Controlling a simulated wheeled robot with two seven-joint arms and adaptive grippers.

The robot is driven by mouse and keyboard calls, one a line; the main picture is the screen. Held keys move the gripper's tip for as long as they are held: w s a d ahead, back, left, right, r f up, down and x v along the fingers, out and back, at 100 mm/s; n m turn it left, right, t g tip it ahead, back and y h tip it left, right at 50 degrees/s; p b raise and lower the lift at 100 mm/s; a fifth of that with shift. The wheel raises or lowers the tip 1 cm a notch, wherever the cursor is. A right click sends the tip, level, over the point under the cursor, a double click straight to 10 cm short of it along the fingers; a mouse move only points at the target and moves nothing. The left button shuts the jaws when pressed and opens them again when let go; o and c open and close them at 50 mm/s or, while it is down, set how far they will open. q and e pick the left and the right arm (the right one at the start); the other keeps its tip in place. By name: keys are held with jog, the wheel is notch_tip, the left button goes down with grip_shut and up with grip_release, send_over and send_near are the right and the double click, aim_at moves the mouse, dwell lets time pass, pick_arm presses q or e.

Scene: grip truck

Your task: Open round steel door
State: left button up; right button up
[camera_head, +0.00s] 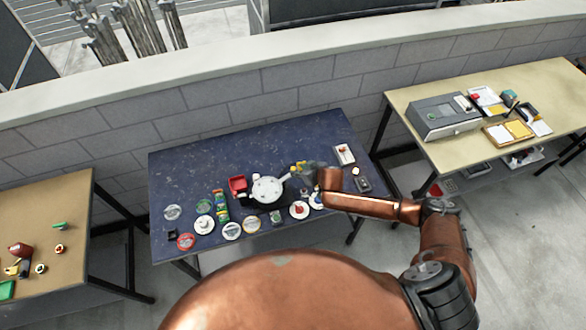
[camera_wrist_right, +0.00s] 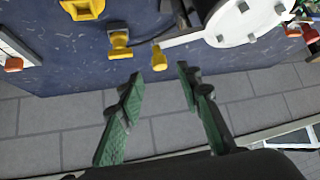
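The round steel door (camera_head: 267,190) is a pale disc near the middle of the blue table, and it looks closed. In the right wrist view the round steel door (camera_wrist_right: 245,22) shows at the upper right, cut off by the top edge. A pale handle (camera_wrist_right: 192,38) with a yellow-orange end sticks out from its left side. My right gripper (camera_head: 306,172) is over the table just right of the disc. In the wrist view my right gripper (camera_wrist_right: 158,76) has its green fingers spread apart with nothing between them, close to the handle's end. My left gripper is not in view.
The blue table (camera_head: 180,165) carries several round gauges and switches along its front, and a red box (camera_head: 238,184) beside the disc. A brick wall (camera_head: 200,92) runs behind it. A tan table (camera_head: 415,95) with a grey box stands right, another (camera_head: 50,200) left.

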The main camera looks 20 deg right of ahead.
aim_at(293, 168)
jog(key=x, duration=0.6)
jog(key=shift+w+a+f, duration=0.1)
jog(key=shift+w+f, duration=0.05)
jog(key=shift+w, duration=0.05)
jog(key=shift+c, duration=0.7)
grip_shut()
